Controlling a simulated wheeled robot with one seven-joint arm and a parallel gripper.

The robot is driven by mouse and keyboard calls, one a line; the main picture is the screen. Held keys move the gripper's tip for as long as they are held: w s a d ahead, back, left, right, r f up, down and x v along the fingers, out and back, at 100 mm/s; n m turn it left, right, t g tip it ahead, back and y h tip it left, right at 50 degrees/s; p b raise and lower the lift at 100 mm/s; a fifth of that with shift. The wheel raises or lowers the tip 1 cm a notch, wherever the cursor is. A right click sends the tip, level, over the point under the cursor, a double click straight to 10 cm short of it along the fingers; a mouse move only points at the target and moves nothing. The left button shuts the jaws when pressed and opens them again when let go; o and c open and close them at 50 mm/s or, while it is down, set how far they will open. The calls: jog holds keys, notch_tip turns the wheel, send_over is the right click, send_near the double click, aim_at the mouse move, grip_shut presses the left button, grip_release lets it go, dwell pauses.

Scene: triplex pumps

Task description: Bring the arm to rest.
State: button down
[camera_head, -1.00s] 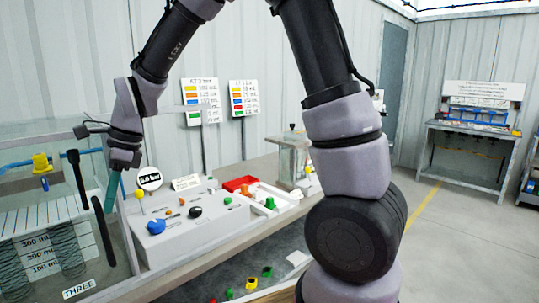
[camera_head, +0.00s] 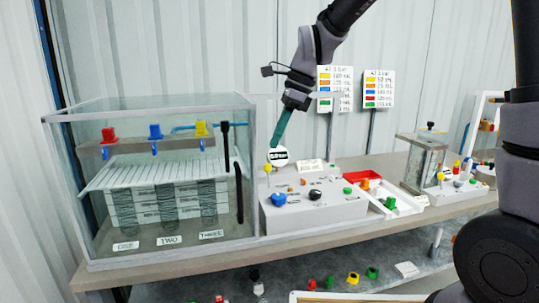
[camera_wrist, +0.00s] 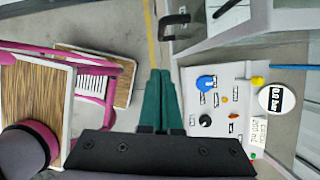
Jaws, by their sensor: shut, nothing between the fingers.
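My gripper (camera_head: 277,143) has dark green fingers. In the head view it hangs from my arm, pointing down in front of the back wall, by the round pressure gauge (camera_head: 279,157). In the wrist view the two fingers (camera_wrist: 161,73) lie side by side, closed, with nothing held. There the grey control box (camera_wrist: 222,108) lies to the right of the fingers, and they appear clear of it. The gauge (camera_wrist: 277,98) reads 0.0 bar in the wrist view. Part of my arm fills the right edge of the head view.
A clear tank (camera_head: 80,205) with red, blue and yellow valves stands left of the control box (camera_head: 325,213). A red tray (camera_head: 362,176) and clear vessel (camera_head: 418,170) are to its right. A pink-framed wooden-topped piece (camera_wrist: 40,90) is at left in the wrist view.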

jog(key=s+d+r+n+t, duration=0.1)
jog(key=d+r+n+t, duration=0.2)
jog(key=d, duration=0.5)
jog(key=s+d+r+n+t, duration=0.1)
jog(key=d+r+n, duration=0.1)
jog(key=d+r, duration=0.5)
jog(key=s+d+n+t+h, duration=0.1)
jog(key=s+d+n+t, duration=0.1)
jog(key=d, duration=0.5)
jog(key=s+d+n+t+h, duration=0.1)
jog(key=s+d+n, duration=0.4)
jog(key=s+d, duration=0.1)
jog(key=shift+s+d+t, duration=0.15)
jog(key=shift+d+t, duration=0.25)
